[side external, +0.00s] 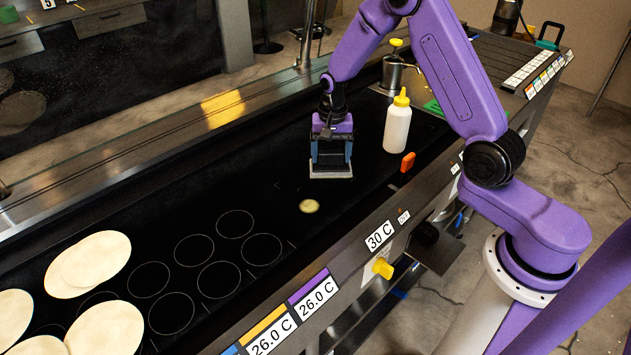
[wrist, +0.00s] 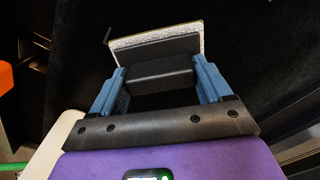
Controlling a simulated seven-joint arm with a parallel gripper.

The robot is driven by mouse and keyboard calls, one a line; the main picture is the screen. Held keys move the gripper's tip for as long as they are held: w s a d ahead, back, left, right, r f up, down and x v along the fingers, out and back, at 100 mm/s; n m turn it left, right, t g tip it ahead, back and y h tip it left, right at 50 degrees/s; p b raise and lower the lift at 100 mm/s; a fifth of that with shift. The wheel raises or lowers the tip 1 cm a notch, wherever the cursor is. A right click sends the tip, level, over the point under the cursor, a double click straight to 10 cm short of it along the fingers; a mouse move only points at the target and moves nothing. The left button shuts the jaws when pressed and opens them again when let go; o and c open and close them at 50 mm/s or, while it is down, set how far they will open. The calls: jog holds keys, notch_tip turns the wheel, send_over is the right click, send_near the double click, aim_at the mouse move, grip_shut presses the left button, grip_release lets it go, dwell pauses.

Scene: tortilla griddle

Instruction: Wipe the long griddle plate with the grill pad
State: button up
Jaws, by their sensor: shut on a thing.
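My gripper (side external: 331,150) points down over the black griddle plate (side external: 265,180), and its blue fingers are shut on the grill pad (side external: 331,172). In the wrist view, the pad (wrist: 158,46) shows a pale, rough edge under a dark block, and the block sits between my two blue fingertips (wrist: 160,82). The pad is at or just above the plate surface; I cannot tell whether it touches. A small yellowish spot (side external: 309,206) lies on the plate just below and left of the pad in the side view.
A white squeeze bottle with a yellow cap (side external: 397,125) stands right of my gripper. An orange object (side external: 408,162) is at the plate's front edge. A metal pot (side external: 392,75) stands behind. Several tortillas (side external: 90,262) lie at the left; printed circles (side external: 194,250) lie between.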

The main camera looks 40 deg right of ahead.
jog(key=shift+s, duration=0.55)
jog(key=shift+w+a+r, duration=0.1)
jog(key=shift+a, duration=1.15)
jog(key=shift+w+a+r, duration=0.1)
jog(key=shift+a, duration=1.15)
jog(key=shift+a+f, duration=0.2)
jog(key=shift+a, duration=2.3)
jog(key=shift+a, duration=0.15)
jog(key=shift+a+r, duration=0.1)
jog(key=shift+a, duration=1.1)
